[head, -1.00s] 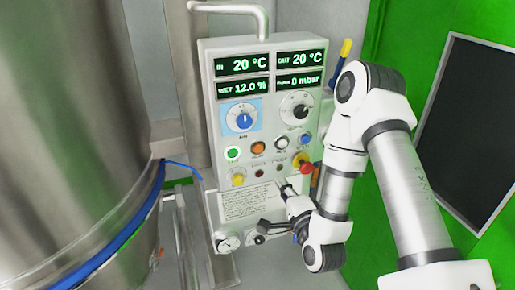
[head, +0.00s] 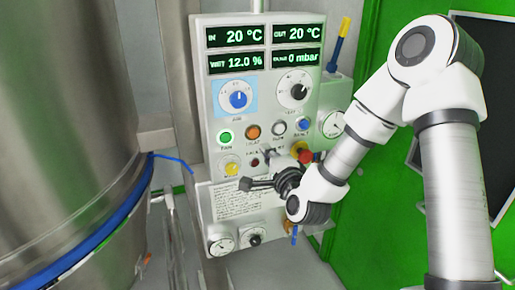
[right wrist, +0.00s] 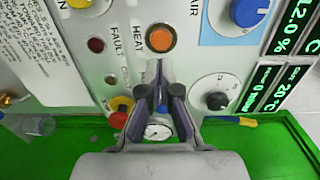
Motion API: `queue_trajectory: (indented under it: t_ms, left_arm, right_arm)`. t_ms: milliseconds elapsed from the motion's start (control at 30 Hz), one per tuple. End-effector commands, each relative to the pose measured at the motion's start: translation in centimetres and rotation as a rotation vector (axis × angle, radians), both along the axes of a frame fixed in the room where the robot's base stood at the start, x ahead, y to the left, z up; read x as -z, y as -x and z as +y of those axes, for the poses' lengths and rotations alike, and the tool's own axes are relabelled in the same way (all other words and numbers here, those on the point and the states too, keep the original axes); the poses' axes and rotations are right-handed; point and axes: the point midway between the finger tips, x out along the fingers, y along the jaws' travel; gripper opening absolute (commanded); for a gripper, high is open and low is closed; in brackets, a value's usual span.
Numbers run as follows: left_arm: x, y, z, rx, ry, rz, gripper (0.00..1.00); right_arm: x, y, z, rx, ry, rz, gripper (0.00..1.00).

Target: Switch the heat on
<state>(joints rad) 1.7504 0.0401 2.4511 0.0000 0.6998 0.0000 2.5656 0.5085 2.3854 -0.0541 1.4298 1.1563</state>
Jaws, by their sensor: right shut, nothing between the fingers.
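The grey control panel (head: 204,110) carries a row of round buttons. The orange HEAT button (head: 252,131) is second from the left, right of the green FAN button (head: 225,136). In the right wrist view the HEAT button (right wrist: 161,37) is unobstructed just beyond my fingertips. My right gripper (head: 270,154) is in front of the panel, slightly below the button row; it also shows in the right wrist view (right wrist: 158,66). Its fingers are together and empty, apart from the HEAT button in the picture. My left gripper is not in view.
A blue knob (head: 238,99) and a black knob (head: 298,92) sit above the buttons. A red mushroom button (head: 305,157) and a yellow knob (head: 232,169) are low on the panel. A large steel vessel (head: 70,110) stands at left.

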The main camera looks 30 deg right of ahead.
Motion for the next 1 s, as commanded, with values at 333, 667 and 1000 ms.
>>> queue_trajectory:
  t_ms: [333,667,1000]
  left_arm:
    - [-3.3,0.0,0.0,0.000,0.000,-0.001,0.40]
    - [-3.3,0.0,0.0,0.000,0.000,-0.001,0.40]
    - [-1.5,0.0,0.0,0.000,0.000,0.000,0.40]
  right_arm:
    - [-0.6,-5.9,-1.4,0.000,0.001,0.000,0.00]
    - [-0.2,-6.6,-1.6,0.000,-0.001,0.000,0.00]
    - [-0.2,-8.5,-2.0,0.000,0.000,-0.004,0.00]
